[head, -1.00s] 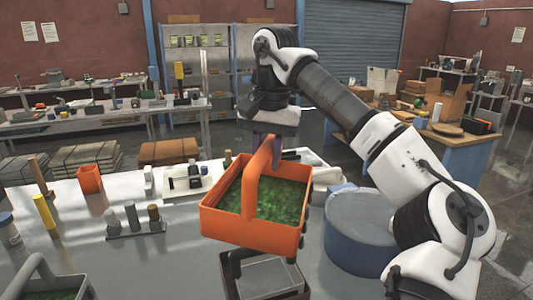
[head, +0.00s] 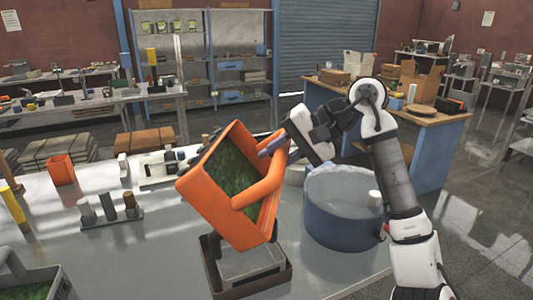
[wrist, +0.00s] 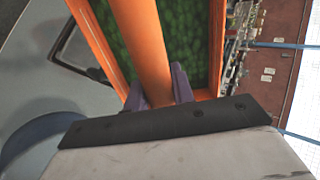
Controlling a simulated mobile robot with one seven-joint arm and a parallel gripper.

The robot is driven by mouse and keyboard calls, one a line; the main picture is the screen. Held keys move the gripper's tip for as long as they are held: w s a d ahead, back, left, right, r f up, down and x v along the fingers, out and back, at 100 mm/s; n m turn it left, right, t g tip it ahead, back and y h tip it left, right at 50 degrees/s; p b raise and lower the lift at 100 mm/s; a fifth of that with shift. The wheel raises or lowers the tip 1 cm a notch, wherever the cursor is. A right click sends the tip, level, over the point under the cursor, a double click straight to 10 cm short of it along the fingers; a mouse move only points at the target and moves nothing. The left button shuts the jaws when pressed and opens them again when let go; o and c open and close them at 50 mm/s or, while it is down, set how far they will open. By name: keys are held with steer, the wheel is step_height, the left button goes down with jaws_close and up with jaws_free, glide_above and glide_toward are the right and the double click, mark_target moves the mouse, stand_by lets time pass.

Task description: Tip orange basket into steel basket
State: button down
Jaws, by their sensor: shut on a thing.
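The orange basket (head: 206,205) is held in the air, steeply tilted, with green leafy-looking contents (head: 232,172) inside. My gripper (head: 272,147) is shut on its handle. The wrist view shows the purple fingers (wrist: 160,93) on either side of the orange handle (wrist: 143,40), with the green contents behind it. Below the basket stands an open steel-grey box with a dark rim (head: 284,281); the basket hides part of it, and I see no green in the visible part. A grey handled basket (head: 42,280) with green contents is cut off at the lower left.
A round blue tub (head: 340,222) stands right of the dark-rimmed box. The front middle of the table is clear.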

steer(key=shift+d+f+t+y+b, duration=0.2)
steer(key=shift+f+y+b, duration=0.65)
steer(key=shift+b, duration=0.8)
steer(key=shift+d+f+t+y+b, duration=0.15)
steer(key=shift+f+y+b, duration=0.4)
steer(key=shift+f+b, duration=0.75)
steer(key=shift+s+y+b, duration=0.1)
steer(key=shift+y+b, duration=0.4)
steer(key=shift+b, duration=0.75)
steer(key=shift+t, duration=0.25)
